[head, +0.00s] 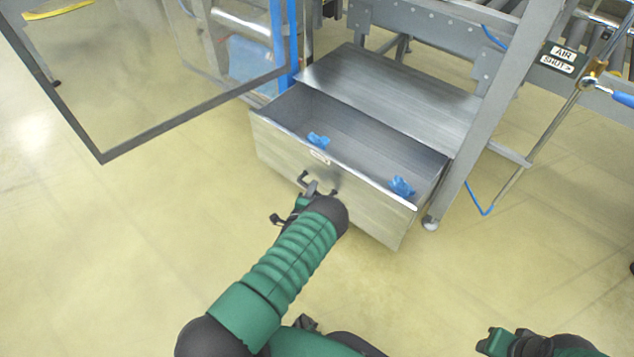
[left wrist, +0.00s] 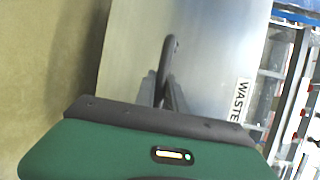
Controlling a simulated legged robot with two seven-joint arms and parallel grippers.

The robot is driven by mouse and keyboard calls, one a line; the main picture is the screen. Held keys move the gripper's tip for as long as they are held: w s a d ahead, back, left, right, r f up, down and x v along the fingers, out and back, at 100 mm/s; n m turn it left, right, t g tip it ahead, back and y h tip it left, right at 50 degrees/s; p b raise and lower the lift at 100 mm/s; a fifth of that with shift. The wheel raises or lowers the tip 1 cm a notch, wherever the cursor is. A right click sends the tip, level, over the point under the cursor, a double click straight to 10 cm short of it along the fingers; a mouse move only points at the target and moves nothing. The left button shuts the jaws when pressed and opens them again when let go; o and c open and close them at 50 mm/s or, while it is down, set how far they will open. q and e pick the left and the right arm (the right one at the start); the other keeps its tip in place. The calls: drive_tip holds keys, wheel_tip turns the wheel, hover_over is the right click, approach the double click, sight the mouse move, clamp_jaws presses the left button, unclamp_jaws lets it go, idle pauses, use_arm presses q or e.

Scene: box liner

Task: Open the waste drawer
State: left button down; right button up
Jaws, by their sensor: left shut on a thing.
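The waste drawer (head: 375,204) is a grey metal drawer pulled out from its cabinet, with its open top showing. Two crumpled blue pieces (head: 318,141) lie inside it, near the front. My left gripper (head: 310,190) is at the drawer's front, shut on the dark handle (head: 304,178). In the left wrist view the handle (left wrist: 169,58) runs up from between the fingers, next to a WASTE label (left wrist: 238,98). The arm hides part of the drawer front. My right gripper (head: 495,342) is at the bottom right edge, away from the drawer; its jaws are unclear.
A clear framed door panel (head: 150,65) stands open at the upper left. A grey machine leg (head: 490,110) with a caster stands right of the drawer. An air valve with a blue lever (head: 622,98) is at the right. The floor in front is clear.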

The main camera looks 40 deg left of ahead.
use_arm(q)
drive_tip(key=shift+s+a+f+p, duration=0.1)
drive_tip(key=shift+s+p, duration=0.3)
drive_tip(key=shift+s, duration=0.9)
drive_tip(key=shift+s+a+f+p, duration=0.1)
drive_tip(key=shift+s+p, duration=0.25)
drive_tip(key=shift+s, duration=0.95)
drive_tip(key=c, duration=1.4)
unclamp_jaws()
drive_tip(key=shift+w, duration=0.1)
drive_tip(key=shift+r, duration=0.1)
drive_tip(key=p+v, duration=0.7)
drive_tip(key=v, duration=1)
drive_tip(key=shift+w, duration=0.15)
